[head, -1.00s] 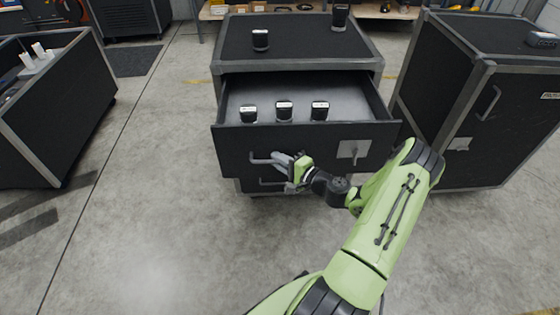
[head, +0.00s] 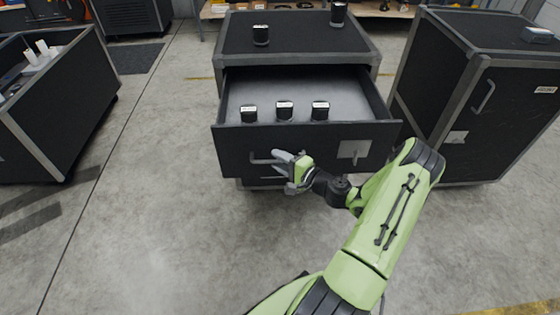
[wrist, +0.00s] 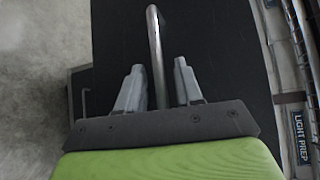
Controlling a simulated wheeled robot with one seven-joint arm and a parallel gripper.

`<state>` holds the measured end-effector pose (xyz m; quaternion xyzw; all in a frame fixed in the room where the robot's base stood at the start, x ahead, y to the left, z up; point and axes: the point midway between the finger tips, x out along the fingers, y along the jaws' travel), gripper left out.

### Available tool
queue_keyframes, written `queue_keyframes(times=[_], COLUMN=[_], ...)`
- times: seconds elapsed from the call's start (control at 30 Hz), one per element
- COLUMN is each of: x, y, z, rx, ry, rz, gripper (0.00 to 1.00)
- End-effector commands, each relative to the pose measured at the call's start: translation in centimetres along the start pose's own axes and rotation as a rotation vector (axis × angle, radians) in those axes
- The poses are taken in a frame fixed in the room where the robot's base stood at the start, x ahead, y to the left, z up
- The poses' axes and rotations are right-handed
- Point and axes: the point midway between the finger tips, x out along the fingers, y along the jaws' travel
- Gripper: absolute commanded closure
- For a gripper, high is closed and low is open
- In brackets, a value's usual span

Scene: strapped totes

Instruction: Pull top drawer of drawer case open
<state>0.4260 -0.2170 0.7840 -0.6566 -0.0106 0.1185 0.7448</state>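The drawer case (head: 228,82) is a black cabinet with grey edges. Its top drawer (head: 230,153) is pulled well out, showing a grey inside with three small dark devices with white tops. The drawer's bar handle (head: 262,157) is on the left of its front. My gripper (head: 282,161) is at this handle. In the wrist view the handle bar (wrist: 156,50) runs between the two grey fingers of my gripper (wrist: 159,78), with a gap visible on both sides. A lower handle (head: 270,180) is partly hidden by my gripper.
A latch plate (head: 354,149) is on the drawer front's right. Two more devices (head: 261,35) (head: 338,14) stand on the case top. A closed black cabinet (head: 490,125) stands right, an open black bin (head: 70,100) left. The floor (head: 150,235) in front is clear.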

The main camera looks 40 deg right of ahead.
Motion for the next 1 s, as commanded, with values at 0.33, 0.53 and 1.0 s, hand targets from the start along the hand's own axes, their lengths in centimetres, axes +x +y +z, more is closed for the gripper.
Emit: queue_keyframes(times=[0.33,0.53,1.0], x=[-1.3,-6.6,-15.7], y=[-0.1,-0.2,-0.1], z=[0.0,-0.1,0.0], rx=[0.003,0.004,0.000], ry=[0.001,0.006,0.001], rz=[0.000,0.000,-0.001], gripper=[0.65,0.65,0.65])
